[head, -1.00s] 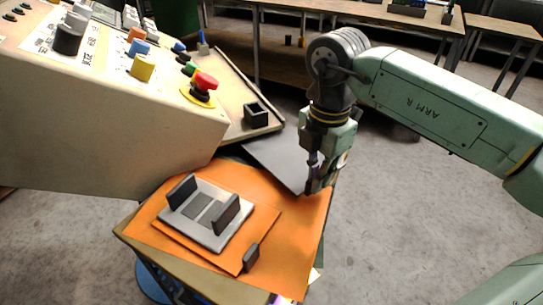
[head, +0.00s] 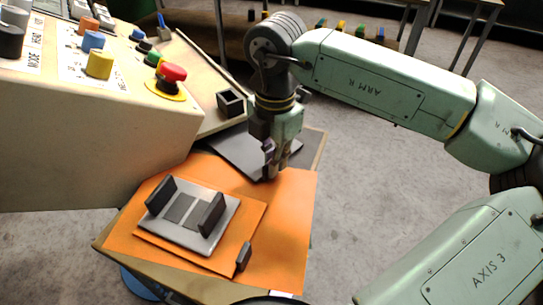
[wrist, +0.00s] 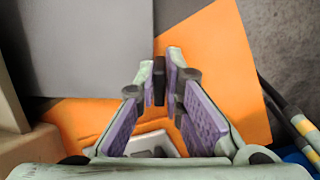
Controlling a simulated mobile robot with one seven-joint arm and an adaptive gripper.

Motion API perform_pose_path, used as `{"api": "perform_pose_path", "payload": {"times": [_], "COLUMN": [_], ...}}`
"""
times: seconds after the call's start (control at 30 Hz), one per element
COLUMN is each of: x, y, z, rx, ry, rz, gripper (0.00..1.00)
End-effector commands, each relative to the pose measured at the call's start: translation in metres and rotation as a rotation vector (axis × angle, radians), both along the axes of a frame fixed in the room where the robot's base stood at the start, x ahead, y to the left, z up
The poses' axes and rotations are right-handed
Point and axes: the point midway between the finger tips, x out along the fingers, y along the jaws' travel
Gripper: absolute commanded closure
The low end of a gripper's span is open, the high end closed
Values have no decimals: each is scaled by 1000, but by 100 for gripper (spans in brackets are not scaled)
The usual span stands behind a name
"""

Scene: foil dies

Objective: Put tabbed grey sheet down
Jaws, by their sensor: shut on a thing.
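The grey sheet (head: 237,151) shows in the head view behind the orange area, partly hidden by my gripper. My gripper (head: 270,177) points down at its near right side, fingers shut. In the wrist view my gripper (wrist: 161,75) has a small black tab (wrist: 159,80) between its fingertips, beside the edge of the grey sheet (wrist: 85,48). The sheet looks about level; I cannot tell whether it touches the surface beneath.
A large orange sheet (head: 290,220) covers the stand's near part. On it lies a smaller orange sheet with a dark tab (head: 243,256), under a pale plate (head: 190,235) with two dark uprights. A control console (head: 90,145) with a red button (head: 172,72) rises at left.

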Motion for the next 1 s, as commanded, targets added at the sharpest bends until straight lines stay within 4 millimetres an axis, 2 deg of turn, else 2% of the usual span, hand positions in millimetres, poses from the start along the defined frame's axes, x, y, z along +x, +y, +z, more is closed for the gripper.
{"api": "perform_pose_path", "payload": {"times": [0.13,0.17,0.43,0.87,1.0], "x": [0,0,0,1,1], "y": [0,0,0,0,0], "z": [-4,-3,-2,5,28], "rx": [1,0,0,-1,-3], "ry": [-1,0,0,-1,-4], "rz": [0,0,1,0,-2], "gripper": [100,89,71,71,71]}}
